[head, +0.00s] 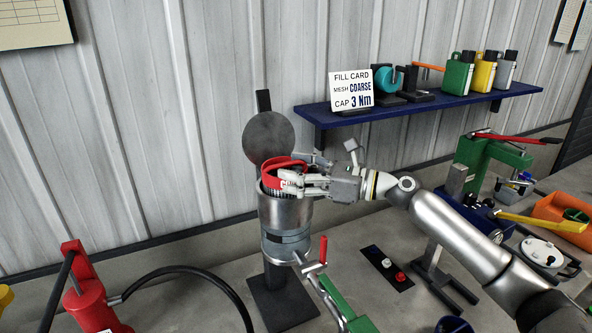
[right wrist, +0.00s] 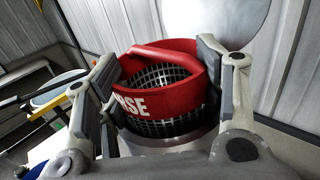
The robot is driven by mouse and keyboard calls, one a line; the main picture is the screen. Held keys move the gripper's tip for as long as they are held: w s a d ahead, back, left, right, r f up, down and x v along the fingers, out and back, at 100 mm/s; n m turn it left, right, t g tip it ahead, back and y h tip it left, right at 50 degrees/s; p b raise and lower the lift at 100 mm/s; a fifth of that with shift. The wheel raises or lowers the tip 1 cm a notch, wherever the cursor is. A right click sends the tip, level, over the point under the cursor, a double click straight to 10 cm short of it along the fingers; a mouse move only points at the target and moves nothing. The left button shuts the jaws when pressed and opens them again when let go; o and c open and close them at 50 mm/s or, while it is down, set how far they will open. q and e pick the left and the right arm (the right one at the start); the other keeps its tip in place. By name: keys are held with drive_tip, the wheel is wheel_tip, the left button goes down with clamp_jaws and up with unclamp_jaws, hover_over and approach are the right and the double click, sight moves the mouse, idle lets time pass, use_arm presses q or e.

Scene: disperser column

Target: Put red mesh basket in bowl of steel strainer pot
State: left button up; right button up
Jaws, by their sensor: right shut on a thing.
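The steel strainer pot (head: 284,214) stands upright on a dark base, with its round lid (head: 268,136) raised behind the bowl. The red mesh basket (head: 272,181) is at the mouth of the bowl, its lower part hidden by the pot's rim in the head view. In the right wrist view the basket (right wrist: 185,88) shows a red band with white letters ending "RSE", a red handle and dark mesh. The pot's rim (right wrist: 165,143) shows below it. My right gripper (head: 296,177) is shut on the basket's red band, one finger on each side. My left gripper is not in view.
A red-handled crank (head: 323,250) sticks out at the pot's right. A red pump (head: 92,295) with a black hose stands at front left. A blue shelf (head: 420,106) holds a fill card (head: 351,91) and several bottles. Green press (head: 490,160) and tools crowd the right.

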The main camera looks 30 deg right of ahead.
drive_tip(key=shift+f, duration=0.2)
drive_tip(key=o, duration=1.1)
drive_tip(key=shift+c, duration=0.2)
drive_tip(key=shift+r, duration=0.2)
drive_tip(key=b+v, duration=0.5)
drive_tip(key=v, duration=0.7)
drive_tip(key=shift+r, duration=0.4)
